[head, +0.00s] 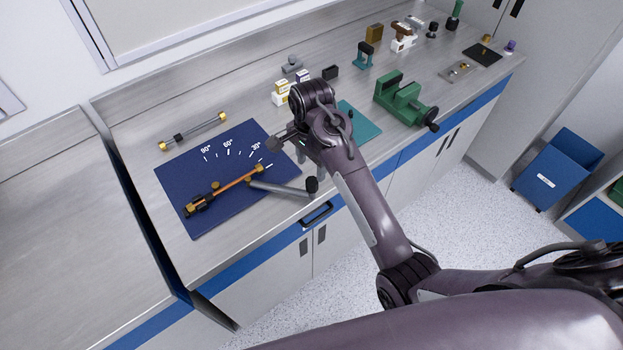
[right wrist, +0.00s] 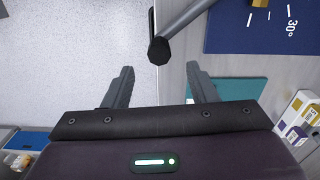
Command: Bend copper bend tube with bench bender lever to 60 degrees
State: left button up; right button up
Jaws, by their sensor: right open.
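The copper tube (head: 238,182) lies straight in the bench bender on a dark blue mat (head: 180,175). A gold-and-black clamp (head: 200,203) is at its lower left end. The mat has white angle marks for 30, 60 and 90 degrees. The grey bender lever (head: 280,188) points right, and its black knob (head: 312,184) is near the bench's front edge. My right gripper (head: 309,168) is above the right side of the mat, near the knob. In the right wrist view the open jaws (right wrist: 160,78) are empty, and the knob (right wrist: 159,50) appears just beyond them, between their lines. My left gripper is not in view.
A gold-ended rod (head: 193,131) lies behind the mat. A teal mat (head: 362,126) and green vise (head: 402,100) stand to the right, with small boxes (head: 281,91) behind my gripper. The bench's left part is clear. A drawer handle (head: 316,214) sits below the front edge.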

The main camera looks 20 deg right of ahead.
aim_at(312, 181)
notch_tip(312, 181, down, 6)
jog(key=shift+f+p, duration=0.1)
jog(key=shift+p, duration=0.9)
jog(key=shift+f, duration=0.55)
jog(key=shift+c, duration=0.2)
grip_shut()
